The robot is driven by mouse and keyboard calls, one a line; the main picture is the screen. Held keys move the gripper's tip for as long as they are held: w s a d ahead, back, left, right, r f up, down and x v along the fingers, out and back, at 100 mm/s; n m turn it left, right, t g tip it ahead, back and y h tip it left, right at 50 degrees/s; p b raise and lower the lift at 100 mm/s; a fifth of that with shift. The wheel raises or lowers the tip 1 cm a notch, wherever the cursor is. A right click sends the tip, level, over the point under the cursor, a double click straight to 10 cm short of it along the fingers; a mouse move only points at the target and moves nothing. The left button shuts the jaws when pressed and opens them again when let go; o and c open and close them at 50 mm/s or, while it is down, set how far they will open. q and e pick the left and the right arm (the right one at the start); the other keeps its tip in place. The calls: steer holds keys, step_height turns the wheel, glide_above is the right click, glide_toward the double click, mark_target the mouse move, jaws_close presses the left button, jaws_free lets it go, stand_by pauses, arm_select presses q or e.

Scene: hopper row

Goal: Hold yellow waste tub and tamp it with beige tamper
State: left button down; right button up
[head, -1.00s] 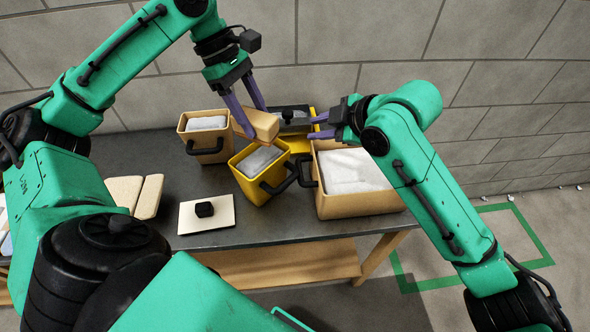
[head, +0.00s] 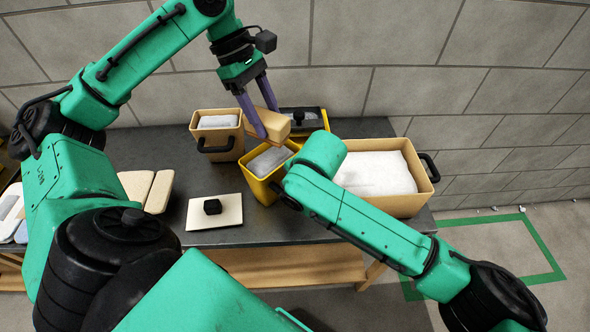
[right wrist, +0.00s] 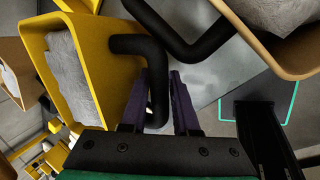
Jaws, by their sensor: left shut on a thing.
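The yellow waste tub (head: 262,187), filled with grey material, stands on the table. It also shows at the left of the right wrist view (right wrist: 115,50), with its black handle (right wrist: 158,92). My left gripper (head: 262,128) is shut on the beige tamper (head: 288,129), a block held just above and behind the tub's back rim in the head view. My right gripper (right wrist: 161,85) has its purple fingers apart, one on each side of the tub's handle, with a slim gap showing. In the head view my right forearm hides this gripper and part of the tub.
A small beige tub (head: 236,140) stands left of the yellow tub, and a large beige tub (head: 400,208) with white fill stands right. Another yellow container (head: 323,117) is behind. The table front (head: 270,232) is clear.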

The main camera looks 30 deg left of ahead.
jaws_close()
stand_by(1.5)
stand_by(0.4)
